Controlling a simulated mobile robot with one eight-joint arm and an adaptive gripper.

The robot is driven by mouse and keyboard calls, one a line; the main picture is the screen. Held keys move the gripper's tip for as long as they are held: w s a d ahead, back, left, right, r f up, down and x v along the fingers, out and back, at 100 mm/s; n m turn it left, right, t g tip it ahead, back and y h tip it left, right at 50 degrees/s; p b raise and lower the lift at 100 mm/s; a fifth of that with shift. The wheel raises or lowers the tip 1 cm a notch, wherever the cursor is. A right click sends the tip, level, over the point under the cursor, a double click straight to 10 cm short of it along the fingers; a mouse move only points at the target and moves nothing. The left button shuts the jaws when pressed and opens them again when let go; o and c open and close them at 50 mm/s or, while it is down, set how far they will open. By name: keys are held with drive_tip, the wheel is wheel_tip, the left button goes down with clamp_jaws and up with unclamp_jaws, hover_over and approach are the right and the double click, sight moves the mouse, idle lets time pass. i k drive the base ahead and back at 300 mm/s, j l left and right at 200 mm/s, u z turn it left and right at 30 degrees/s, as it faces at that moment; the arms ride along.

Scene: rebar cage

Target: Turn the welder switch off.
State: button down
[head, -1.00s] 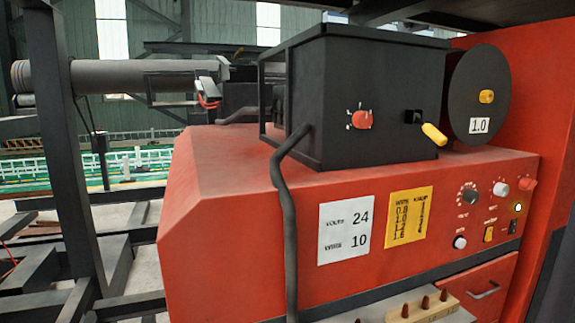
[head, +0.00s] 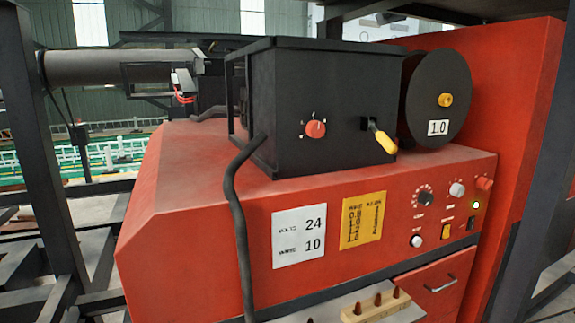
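The red welder (head: 180,210) fills the middle of the head view. Its control panel is at the right of the front face. A small black switch (head: 471,223) sits there, below a lit pale yellow lamp (head: 476,205). A yellow switch (head: 446,231) is to its left. The position of either switch is too small to tell. Several knobs are close by, including a black dial (head: 424,199), a white knob (head: 457,190) and a red knob (head: 484,183). My gripper is not in view.
A black box (head: 320,110) with a red selector and a yellow-handled lever stands on the welder, beside a black spool (head: 437,85). A black cable (head: 237,220) hangs down the front. A dark post (head: 530,190) rises at right. A wooden block (head: 378,308) with pegs sits below.

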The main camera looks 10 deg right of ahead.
sight(483, 183)
drive_tip(key=z, duration=1.25)
